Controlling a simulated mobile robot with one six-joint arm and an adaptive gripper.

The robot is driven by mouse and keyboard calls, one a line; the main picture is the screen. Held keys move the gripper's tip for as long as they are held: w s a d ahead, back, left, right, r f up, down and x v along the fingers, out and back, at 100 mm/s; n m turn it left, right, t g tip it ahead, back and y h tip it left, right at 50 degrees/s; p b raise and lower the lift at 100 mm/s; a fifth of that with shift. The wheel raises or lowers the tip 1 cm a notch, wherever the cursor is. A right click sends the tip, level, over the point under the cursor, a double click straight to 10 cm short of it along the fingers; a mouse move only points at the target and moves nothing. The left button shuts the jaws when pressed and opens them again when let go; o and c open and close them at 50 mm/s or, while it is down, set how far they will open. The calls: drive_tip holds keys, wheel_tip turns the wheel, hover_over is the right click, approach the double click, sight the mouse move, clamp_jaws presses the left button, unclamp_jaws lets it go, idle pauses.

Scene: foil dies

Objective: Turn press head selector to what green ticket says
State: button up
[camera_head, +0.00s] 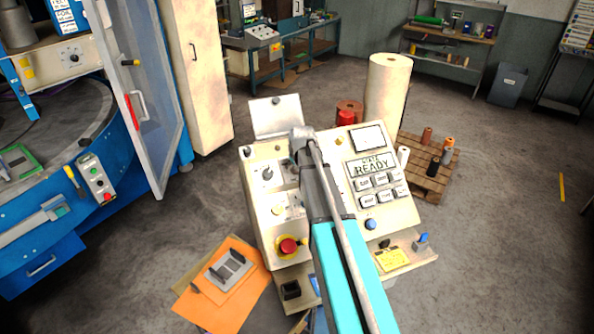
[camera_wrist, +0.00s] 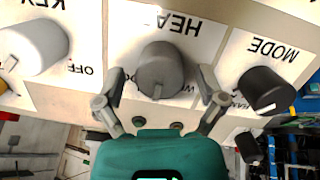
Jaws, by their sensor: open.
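In the wrist view, a grey selector knob (camera_wrist: 165,68) sits on a white plate whose upside-down label starts "HEA"; the rest is cut off. A pale pointer line shows at the knob's lower side. A position word beside it is mostly hidden. My gripper (camera_wrist: 162,76) is open, with one finger on each side of this knob; I cannot tell whether they touch it. In the head view my arm covers part of the control console (camera_head: 262,215) and hides the gripper. I cannot make out a green ticket in either view.
Beside the head knob are a dark MODE knob (camera_wrist: 266,90) and a white KEY knob (camera_wrist: 38,48). The console also carries a red emergency button (camera_head: 288,246), a READY display (camera_head: 371,165) and keys. A yellow note (camera_head: 393,258) lies on its front shelf.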

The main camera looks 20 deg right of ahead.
drive_tip(key=shift+f, duration=0.15)
drive_tip(key=shift+w, duration=0.1)
drive_tip(key=c, duration=1.1)
drive_tip(key=shift+c, duration=0.2)
drive_tip(key=shift+m, duration=0.5)
drive_tip(key=m+y, duration=0.1)
drive_tip(key=m, duration=0.2)
drive_tip(key=shift+d, duration=0.1)
drive_tip(key=shift+m+y, duration=0.4)
drive_tip(key=shift+m, duration=1.9)
drive_tip(key=o, duration=1.1)
